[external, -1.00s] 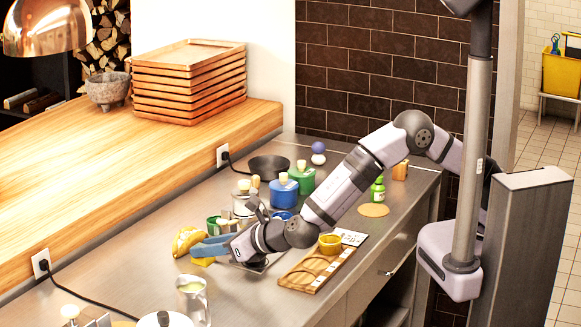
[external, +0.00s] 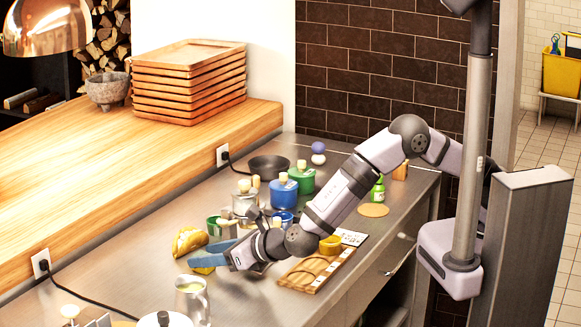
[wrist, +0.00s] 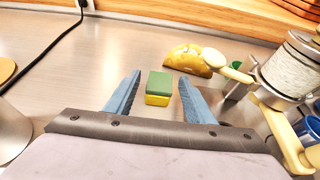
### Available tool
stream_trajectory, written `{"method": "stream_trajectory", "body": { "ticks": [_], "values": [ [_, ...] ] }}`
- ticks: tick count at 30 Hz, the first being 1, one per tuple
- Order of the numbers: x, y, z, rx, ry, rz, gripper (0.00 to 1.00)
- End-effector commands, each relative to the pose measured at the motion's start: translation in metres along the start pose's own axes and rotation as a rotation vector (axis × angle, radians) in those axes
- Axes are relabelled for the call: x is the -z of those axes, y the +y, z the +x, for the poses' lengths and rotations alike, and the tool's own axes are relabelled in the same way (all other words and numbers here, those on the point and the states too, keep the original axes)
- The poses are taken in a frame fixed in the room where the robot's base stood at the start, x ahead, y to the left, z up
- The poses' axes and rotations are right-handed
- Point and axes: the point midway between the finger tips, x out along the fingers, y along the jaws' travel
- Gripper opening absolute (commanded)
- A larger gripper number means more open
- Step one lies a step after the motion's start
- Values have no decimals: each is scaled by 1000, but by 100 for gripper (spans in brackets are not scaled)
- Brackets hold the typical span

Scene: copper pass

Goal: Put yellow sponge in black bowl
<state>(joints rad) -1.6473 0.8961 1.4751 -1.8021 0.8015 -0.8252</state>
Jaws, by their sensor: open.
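The sponge (wrist: 158,88), green on top and yellow below, lies on the steel counter between the spread blue fingers of my gripper (wrist: 160,80). A gap shows on each side of it. In the external view my gripper (external: 206,260) is low over the counter, and its fingers hide most of the sponge (external: 204,270). A dark, round bowl (external: 269,168) stands upright at the back of the counter, near the brick wall, well away from my gripper. The bowl is not in the wrist view.
A yellow taco-shaped item (external: 188,240) lies just beyond the sponge. Jars and a blue canister (external: 283,193) stand between my gripper and the bowl. A wooden tray (external: 305,275) lies to the right, and a metal pitcher (external: 191,300) stands in front.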

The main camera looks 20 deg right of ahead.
Motion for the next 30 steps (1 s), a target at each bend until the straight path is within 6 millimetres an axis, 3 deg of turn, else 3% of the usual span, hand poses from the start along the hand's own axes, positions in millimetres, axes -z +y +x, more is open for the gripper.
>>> {"method": "stream_trajectory", "body": {
  "ticks": [7,11,24,30],
  "values": [
    [-4,0,-3,-1,0,0,49],
    [-2,1,-15,-3,-1,0,49],
    [-2,1,-89,-3,-2,1,49],
    [-2,0,-112,-1,-1,1,49]
  ]
}}
